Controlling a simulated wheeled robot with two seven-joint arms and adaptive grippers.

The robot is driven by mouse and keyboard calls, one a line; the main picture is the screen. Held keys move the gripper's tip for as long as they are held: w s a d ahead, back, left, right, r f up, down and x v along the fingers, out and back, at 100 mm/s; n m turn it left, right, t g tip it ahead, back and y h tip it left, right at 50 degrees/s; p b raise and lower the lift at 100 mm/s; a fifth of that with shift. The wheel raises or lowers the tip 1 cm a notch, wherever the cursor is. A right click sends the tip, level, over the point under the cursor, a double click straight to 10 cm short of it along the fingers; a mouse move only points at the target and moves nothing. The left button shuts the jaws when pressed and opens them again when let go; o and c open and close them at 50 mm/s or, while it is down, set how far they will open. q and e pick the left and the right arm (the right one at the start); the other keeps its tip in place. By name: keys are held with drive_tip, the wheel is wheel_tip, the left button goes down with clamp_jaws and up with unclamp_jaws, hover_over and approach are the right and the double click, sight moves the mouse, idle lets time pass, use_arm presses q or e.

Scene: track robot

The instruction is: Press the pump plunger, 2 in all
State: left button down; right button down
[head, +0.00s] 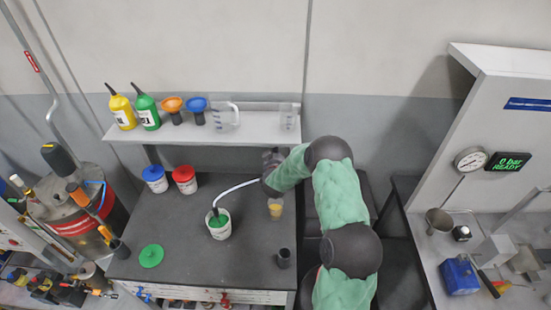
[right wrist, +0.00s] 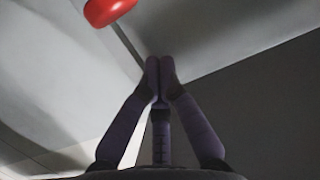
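A white bucket (head: 220,231) with green at its top stands on the dark bench in the head view. A dark pump head (head: 214,212) rises from it, with a pale curved spout (head: 236,187) running right toward my right wrist. I cannot make out the plunger's height. My right gripper (head: 271,158) is at the bench's back right, up and right of the bucket and apart from the pump head. In the right wrist view its fingers (right wrist: 158,67) meet at the tips with nothing visible between them. My left gripper is not in view.
A small cup of amber liquid (head: 275,209) stands right of the bucket. A green lid (head: 151,255) and a black cup (head: 283,258) lie nearer the front. Blue-lidded (head: 155,179) and red-lidded tubs (head: 185,180) stand behind, below a shelf (head: 180,131) holding bottles, funnels and jugs.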

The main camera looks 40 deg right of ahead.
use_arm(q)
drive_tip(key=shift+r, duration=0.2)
use_arm(e)
drive_tip(key=shift+s+a+f, duration=0.1)
drive_tip(key=shift+a+f, duration=0.05)
drive_tip(key=shift+f, duration=1.6)
